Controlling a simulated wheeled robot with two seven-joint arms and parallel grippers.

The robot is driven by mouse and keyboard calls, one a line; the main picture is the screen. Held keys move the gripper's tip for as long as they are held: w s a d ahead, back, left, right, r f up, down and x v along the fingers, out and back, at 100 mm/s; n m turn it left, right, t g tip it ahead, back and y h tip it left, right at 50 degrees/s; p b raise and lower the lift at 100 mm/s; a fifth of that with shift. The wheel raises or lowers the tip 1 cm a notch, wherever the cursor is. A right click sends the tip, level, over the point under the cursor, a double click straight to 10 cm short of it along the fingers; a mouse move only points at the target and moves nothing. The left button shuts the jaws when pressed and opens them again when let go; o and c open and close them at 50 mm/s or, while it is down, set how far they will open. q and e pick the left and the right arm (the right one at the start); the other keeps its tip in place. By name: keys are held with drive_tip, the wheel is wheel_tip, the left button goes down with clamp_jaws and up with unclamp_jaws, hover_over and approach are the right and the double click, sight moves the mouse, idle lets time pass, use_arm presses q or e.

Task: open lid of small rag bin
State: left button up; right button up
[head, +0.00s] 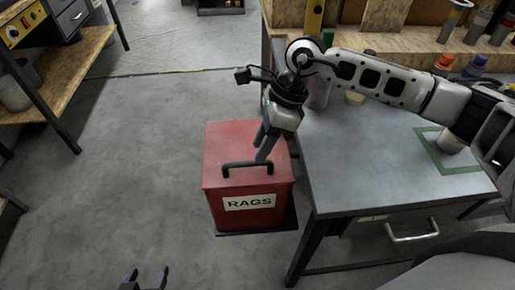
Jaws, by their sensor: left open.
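The red rag bin (243,195) with a white RAGS label stands left of the workbench. Its lid (225,150) looks shut, and a black bar handle (247,166) runs along the front of it. My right gripper (263,157) points down at the right part of this handle, with its fingers overlapping it in the picture. Whether the fingers touch or grip the handle is not clear. My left gripper (146,274) shows only its fingertips at the bottom edge, apart and empty, left of and nearer than the bin.
The grey workbench (365,150) stands right of the bin, with a drawer handle (411,232) on its front. A white cup (453,143) and bottles stand on the right. A wooden shelf unit (60,60) is at the left. The grey floor (120,170) left of the bin is clear.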

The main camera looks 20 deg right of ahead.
drive_tip(key=shift+x, duration=1.45)
drive_tip(key=shift+r, duration=0.1)
clamp_jaws()
